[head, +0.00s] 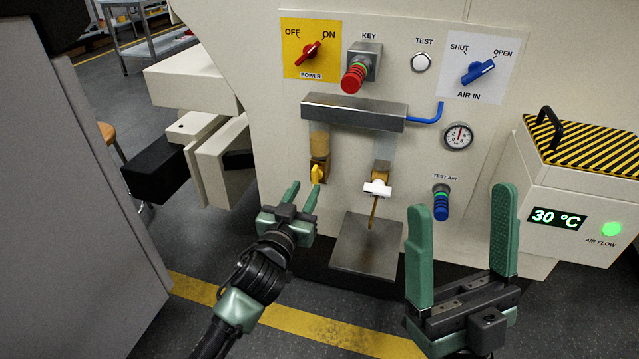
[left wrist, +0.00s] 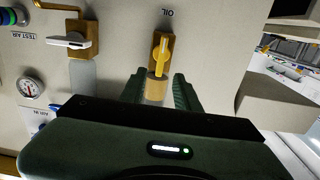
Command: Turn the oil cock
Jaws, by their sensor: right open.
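The oil cock has a yellow handle (head: 316,175) on a brass body below the left sight tube, which holds amber oil (head: 319,143). In the left wrist view the yellow handle (left wrist: 161,54) lies roughly in line with the tube, under the label OIL (left wrist: 168,13). My left gripper (head: 303,189) is open just below and in front of the cock. Its two green fingers (left wrist: 159,90) stand apart on either side of the tube's line in the wrist view, with the handle between and beyond them; I see no contact. My right gripper (head: 461,203) is open and empty at the lower right.
A second cock with a white crosswise handle (head: 377,189) sits to the right, with a thin brown pipe above a metal plate (head: 369,247). A blue TEST AIR fitting (head: 441,203) and a gauge (head: 458,136) are further right. A striped unit (head: 584,142) stands at far right.

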